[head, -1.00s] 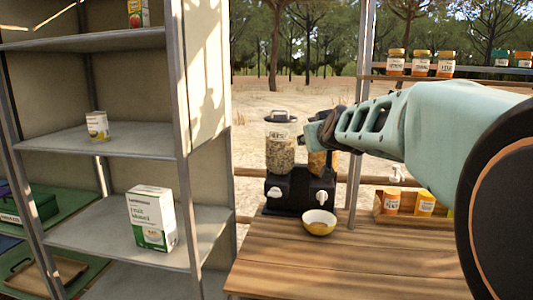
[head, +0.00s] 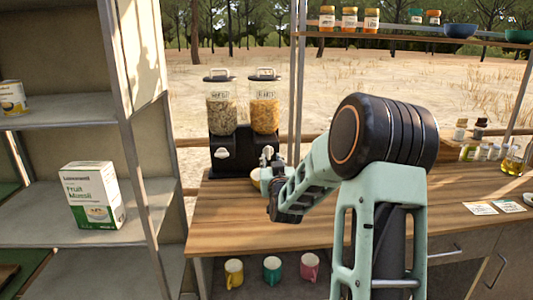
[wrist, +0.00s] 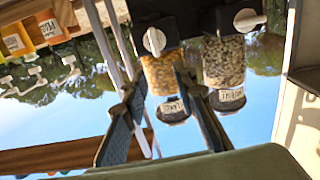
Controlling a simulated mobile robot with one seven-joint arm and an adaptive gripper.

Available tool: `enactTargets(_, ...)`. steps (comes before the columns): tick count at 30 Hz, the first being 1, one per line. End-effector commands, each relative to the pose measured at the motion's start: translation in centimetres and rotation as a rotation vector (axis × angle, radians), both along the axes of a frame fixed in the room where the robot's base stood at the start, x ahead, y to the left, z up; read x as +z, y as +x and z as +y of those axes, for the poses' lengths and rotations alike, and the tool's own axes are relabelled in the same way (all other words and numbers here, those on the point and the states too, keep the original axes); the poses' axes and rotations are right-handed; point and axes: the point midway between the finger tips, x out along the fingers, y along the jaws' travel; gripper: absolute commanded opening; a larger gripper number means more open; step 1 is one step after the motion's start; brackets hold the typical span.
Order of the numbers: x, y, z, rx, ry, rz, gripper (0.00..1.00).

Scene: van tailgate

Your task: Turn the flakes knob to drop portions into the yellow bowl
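A black dispenser (head: 233,152) with two clear canisters stands at the back left of the wooden counter. The right canister (head: 265,108) holds golden flakes; the left one (head: 221,110) holds greyish cereal. The white knob under the golden canister (head: 267,153) also shows in the wrist view (wrist: 154,40), where the dispenser is upside down.
A shelf unit with a fruit muesli box (head: 92,194) stands at the left. Several mugs (head: 272,268) sit below the counter. Jars (head: 349,18) line a rack above. Bottles (head: 485,151) and cards (head: 481,208) are at the right. The counter's front middle is clear.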

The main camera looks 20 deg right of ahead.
Motion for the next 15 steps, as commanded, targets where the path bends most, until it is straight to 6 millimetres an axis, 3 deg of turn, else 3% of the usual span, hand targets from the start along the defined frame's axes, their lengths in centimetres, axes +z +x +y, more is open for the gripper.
enactTargets(8,-0.3,0.7,-0.6,-0.002,0.026,-0.031,0.26)
enactTargets(15,-0.3,4.2,-1.6,-0.003,0.028,-0.031,0.26)
